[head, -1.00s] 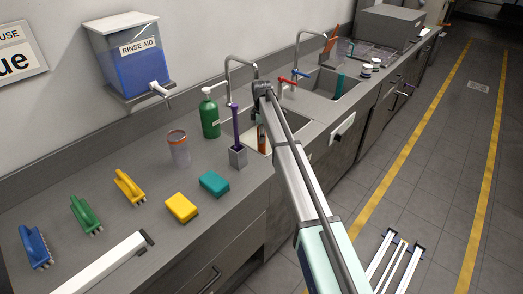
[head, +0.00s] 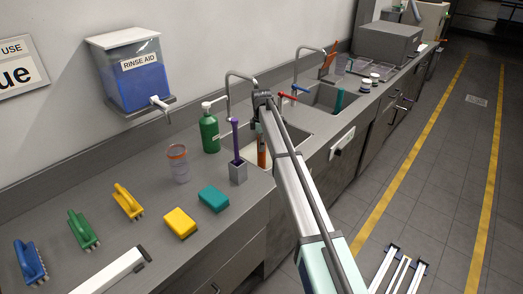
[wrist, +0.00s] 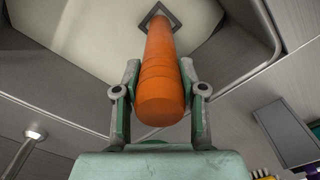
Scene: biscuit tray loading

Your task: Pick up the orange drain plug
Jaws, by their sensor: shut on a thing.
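The orange drain plug (wrist: 162,75) is a long orange cylinder. In the wrist view it stands between my two fingers, its near end toward the camera and its far end at a dark square drain (wrist: 157,16) in the pale basin. In the head view it shows as a small orange upright piece (head: 261,152) in the near sink, below the end of my arm. My gripper (wrist: 160,80) is shut on the plug, one finger on each side. Whether the far end is in the drain or just above it, I cannot tell.
A purple-handled brush (head: 236,140) in a grey holder and a green bottle (head: 209,132) stand left of the near sink (head: 290,140). A tap (head: 240,78) arches behind it. Sponges (head: 180,222) and coloured brushes lie on the left counter. The floor at right is mostly clear.

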